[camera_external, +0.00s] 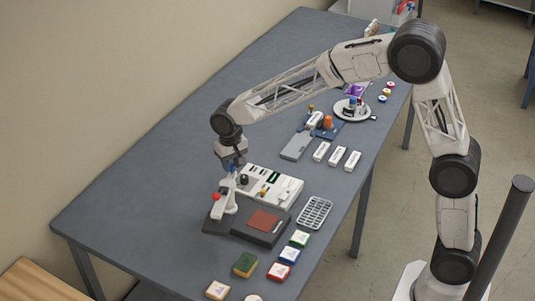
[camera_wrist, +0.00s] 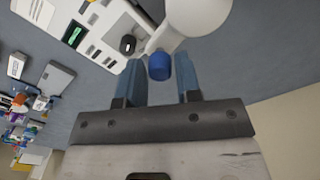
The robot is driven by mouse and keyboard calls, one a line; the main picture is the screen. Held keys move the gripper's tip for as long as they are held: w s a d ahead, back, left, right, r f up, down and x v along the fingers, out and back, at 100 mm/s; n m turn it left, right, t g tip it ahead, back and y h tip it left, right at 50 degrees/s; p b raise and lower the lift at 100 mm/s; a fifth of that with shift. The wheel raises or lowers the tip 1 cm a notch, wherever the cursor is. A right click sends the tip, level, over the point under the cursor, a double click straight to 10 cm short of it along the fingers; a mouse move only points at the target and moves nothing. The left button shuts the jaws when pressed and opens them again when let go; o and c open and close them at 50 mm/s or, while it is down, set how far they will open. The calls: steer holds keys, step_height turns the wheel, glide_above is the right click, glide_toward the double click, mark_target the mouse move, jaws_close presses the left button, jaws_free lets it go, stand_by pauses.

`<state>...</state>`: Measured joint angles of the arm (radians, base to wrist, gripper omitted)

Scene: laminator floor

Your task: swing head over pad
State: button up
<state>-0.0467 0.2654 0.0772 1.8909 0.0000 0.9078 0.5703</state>
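A dark press base (camera_external: 222,225) sits near the table's front left, with a reddish-brown pad (camera_external: 263,220) on its right part. A white head (camera_external: 228,195) with a red knob (camera_external: 216,197) stands at the base's left side, beside the pad rather than over it. A blue knob (camera_wrist: 158,67) sits on the white part in the wrist view. My gripper (camera_wrist: 160,58) is open, its two blue fingers on either side of the blue knob with gaps showing. In the external view my gripper (camera_external: 233,164) is above the head, and its fingers are hard to make out.
A white control panel (camera_external: 270,185) stands just behind the base. A grey grid tray (camera_external: 314,212) and several colored blocks (camera_external: 290,255) lie to the right and front. White boxes (camera_external: 337,156) and a round plate (camera_external: 352,112) are farther back. The table's left side is clear.

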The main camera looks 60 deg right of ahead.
jaws_close()
steer(key=w+a+n, duration=0.4)
steer(key=a+n, duration=0.1)
steer(key=n, duration=1)
steer(key=shift+a, duration=0.25)
stand_by(0.6)
steer(key=shift+o, duration=2)
jaws_free()
